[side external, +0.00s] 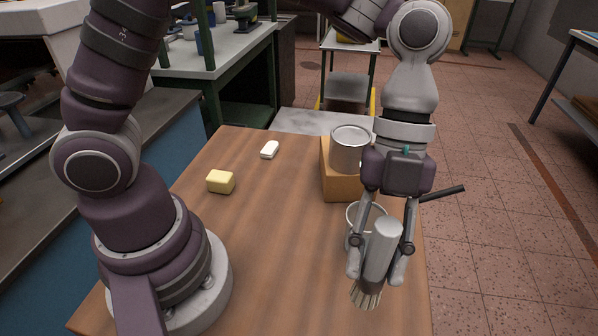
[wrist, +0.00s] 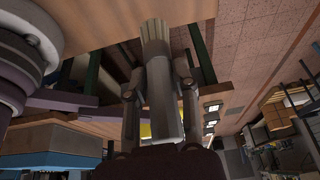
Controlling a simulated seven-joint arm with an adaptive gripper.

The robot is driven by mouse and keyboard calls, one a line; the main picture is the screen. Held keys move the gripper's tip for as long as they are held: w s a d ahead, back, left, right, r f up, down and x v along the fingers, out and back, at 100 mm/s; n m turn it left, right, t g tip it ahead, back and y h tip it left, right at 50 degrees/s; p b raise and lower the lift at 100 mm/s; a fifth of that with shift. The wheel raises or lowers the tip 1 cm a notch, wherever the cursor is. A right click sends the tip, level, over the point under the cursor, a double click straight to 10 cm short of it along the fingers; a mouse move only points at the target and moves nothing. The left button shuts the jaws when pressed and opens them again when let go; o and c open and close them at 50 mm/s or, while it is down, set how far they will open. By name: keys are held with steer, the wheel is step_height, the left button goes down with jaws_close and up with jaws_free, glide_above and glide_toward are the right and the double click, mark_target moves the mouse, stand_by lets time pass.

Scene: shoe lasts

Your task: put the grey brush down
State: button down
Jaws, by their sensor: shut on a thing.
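The grey brush (side external: 381,247) has a thick cylindrical handle and pale bristles, and it is held between the two fingers of my gripper (side external: 377,270). In the side view it is slightly tilted, bristles down, over the near right part of the wooden table (side external: 270,240). Whether the bristles touch the table I cannot tell. In the wrist view the brush handle (wrist: 161,100) lies between the fingers, with the bristles toward a wooden surface at the top. My gripper is shut on the handle.
A light-rimmed cup (side external: 353,213) stands just behind the brush, partly hidden. A dark rod (side external: 443,193) sticks out right. A yellow block (side external: 221,182) and white block (side external: 270,150) lie left. The table's middle is clear.

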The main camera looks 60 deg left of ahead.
step_height(320, 180, down, 11)
steer(key=shift+r, duration=0.2)
steer(key=c, duration=0.9)
jaws_free()
steer(key=shift+f, duration=0.1)
steer(key=shift+o, duration=0.2)
steer(key=v, duration=1.2)
steer(key=s+a+r+n+t+y, duration=0.1)
steer(key=a+n+t, duration=0.3)
steer(key=n, duration=0.9)
steer(key=s+a+r+n+t+y, duration=0.2)
steer(key=s+a+r+n+t, duration=0.1)
steer(key=a+n, duration=0.8)
steer(key=r+n+t, duration=0.1)
steer(key=n, duration=0.2)
steer(key=shift+s+a+r+t, duration=0.15)
steer(key=shift+s+a+t, duration=0.1)
steer(key=shift+s+t, duration=0.15)
